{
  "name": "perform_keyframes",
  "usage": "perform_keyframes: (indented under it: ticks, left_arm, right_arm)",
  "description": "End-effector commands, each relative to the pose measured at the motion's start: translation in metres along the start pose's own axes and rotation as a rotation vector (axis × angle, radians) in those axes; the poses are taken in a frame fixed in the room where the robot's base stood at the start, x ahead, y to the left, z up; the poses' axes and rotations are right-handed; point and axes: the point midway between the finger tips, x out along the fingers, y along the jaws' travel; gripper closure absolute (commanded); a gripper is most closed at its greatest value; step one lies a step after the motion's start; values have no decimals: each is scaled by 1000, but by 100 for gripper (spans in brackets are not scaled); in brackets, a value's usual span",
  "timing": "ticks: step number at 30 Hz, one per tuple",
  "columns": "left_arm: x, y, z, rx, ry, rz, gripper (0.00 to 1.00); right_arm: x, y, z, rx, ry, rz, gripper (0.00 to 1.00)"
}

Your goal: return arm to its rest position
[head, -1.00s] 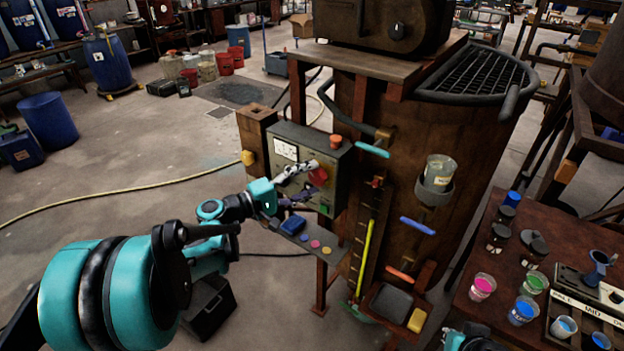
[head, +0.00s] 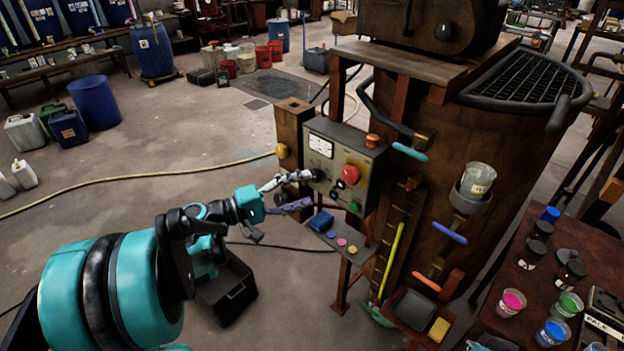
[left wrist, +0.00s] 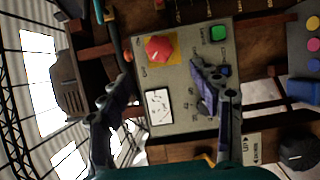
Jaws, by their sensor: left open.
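My left arm reaches in from the left in the head view. Its gripper (head: 296,189) is open and empty, just left of the grey control box (head: 335,185) on the vat's front. In the left wrist view the two fingers (left wrist: 165,85) are spread before the box's panel (left wrist: 180,115). The panel carries a red knob (left wrist: 159,49), a white meter (left wrist: 158,106) and a green button (left wrist: 219,33). I cannot tell whether a finger touches the panel. My right gripper is not in view.
A small shelf (head: 334,240) with coloured buttons juts out below the box. The rusty vat (head: 440,130) stands right of it, with coloured handles and a cup (head: 478,178). A black crate (head: 232,292) is on the floor below my arm. Open floor lies left.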

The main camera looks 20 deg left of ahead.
Motion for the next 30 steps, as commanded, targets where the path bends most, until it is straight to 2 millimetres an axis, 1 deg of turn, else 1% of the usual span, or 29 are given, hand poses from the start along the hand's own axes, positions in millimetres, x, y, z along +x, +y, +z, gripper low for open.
perform_keyframes:
  ticks: [5, 8, 11, 13, 15, 17, 18, 20, 21, 25, 27, 30]
  left_arm:
    - [1, 0, 1, 1, -1, -5, 37]
    - [10, -6, 12, 10, -9, -57, 37]
    - [26, -22, 41, 45, -31, -192, 37]
    - [34, -40, 69, 95, -51, -328, 37]
    - [35, -60, 98, 170, -71, -475, 37]
    - [30, -76, 119, 249, -88, -598, 37]
    - [24, -86, 132, 310, -98, -675, 37]
    - [12, -99, 149, 410, -113, -784, 37]
    - [2, -106, 158, 483, -123, -851, 37]
    - [-30, -121, 174, 725, -146, -1025, 37]
    - [-44, -124, 177, 840, -153, -1088, 37]
    - [-57, -124, 177, 966, -158, -1146, 37]
  right_arm:
    - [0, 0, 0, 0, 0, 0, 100]
    - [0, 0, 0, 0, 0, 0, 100]
    - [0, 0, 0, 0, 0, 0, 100]
    - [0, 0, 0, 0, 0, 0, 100]
    - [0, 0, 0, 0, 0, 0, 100]
    - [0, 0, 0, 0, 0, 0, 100]
    - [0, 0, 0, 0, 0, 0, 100]
    - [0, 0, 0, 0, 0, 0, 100]
    - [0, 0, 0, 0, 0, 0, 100]
    - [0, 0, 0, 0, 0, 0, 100]
    - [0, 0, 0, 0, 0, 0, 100]
    - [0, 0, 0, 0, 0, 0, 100]
